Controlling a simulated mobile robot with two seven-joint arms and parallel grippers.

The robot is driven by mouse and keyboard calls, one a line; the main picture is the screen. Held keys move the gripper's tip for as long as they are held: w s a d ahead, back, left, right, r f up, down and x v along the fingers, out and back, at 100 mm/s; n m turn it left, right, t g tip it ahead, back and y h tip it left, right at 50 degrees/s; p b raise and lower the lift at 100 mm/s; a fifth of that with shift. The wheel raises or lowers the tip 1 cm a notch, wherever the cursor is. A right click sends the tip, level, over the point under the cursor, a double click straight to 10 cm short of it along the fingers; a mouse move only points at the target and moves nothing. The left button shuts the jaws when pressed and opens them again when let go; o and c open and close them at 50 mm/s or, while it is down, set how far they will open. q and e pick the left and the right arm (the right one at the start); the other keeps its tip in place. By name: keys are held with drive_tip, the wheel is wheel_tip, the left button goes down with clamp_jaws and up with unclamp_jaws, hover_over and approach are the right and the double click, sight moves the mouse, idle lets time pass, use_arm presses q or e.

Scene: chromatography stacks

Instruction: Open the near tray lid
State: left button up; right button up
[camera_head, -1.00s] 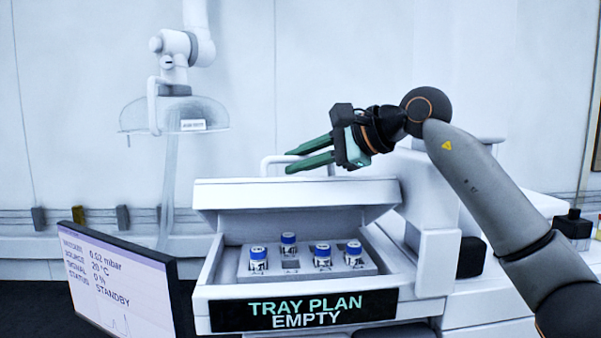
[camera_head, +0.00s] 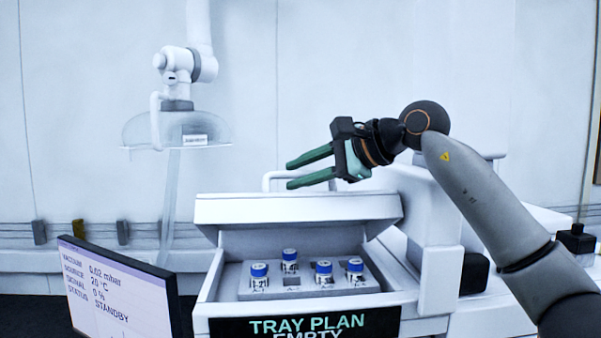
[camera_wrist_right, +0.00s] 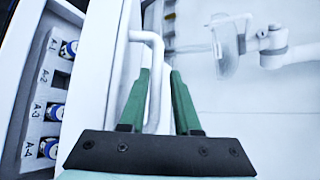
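The near tray lid (camera_head: 300,208) is a white panel raised at the back of the open tray (camera_head: 212,277). Its white bar handle (camera_head: 268,181) stands behind the lid's top edge and also shows in the right wrist view (camera_wrist_right: 156,80). My right gripper (camera_head: 290,174) has green fingers spread apart, level with the handle and just above the lid. In the right wrist view the gripper (camera_wrist_right: 160,75) has the handle bar between its two fingers, not clamped. Whether a finger touches the bar cannot be told. My left gripper is not in view.
Several blue-capped vials (camera_head: 290,260) stand in a grey rack inside the tray. A "TRAY PLAN" sign (camera_head: 305,325) is on its front. A status screen (camera_head: 115,290) stands at left. A clear hood (camera_head: 175,130) hangs at the back left.

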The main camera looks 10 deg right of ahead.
drive_tip(key=b+v, duration=0.2)
drive_tip(key=v, duration=1)
drive_tip(key=shift+s+d, duration=0.2)
